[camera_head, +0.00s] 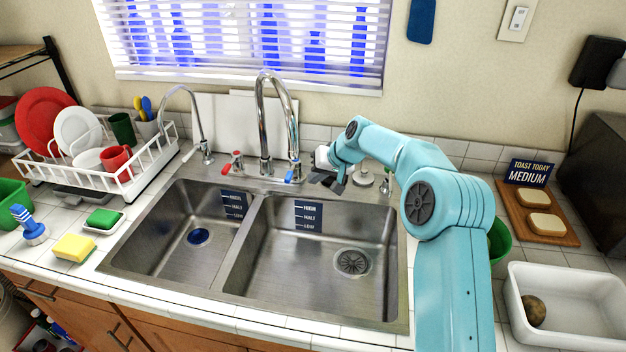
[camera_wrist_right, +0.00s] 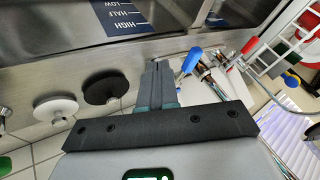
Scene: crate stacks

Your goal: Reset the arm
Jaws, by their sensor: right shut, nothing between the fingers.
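My right arm comes in from the lower right in the head view and reaches over the back rim of the sink (camera_head: 215,291). My right gripper (camera_head: 333,183) is near the blue tap handle (camera_head: 291,174), to the right of the tall faucet (camera_head: 270,110). In the right wrist view its fingers (camera_wrist_right: 161,82) are together, with nothing between them. The blue handle (camera_wrist_right: 192,60) shows just beside the fingertips there. I cannot tell whether they touch. My left gripper is not in view.
A dish rack (camera_head: 150,172) stands at the left, with a yellow sponge (camera_head: 74,247) in front. At the right are a toast board (camera_head: 570,238), a dark appliance (camera_head: 597,150) and a white tub (camera_head: 575,338) holding a potato. Both sink basins are empty.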

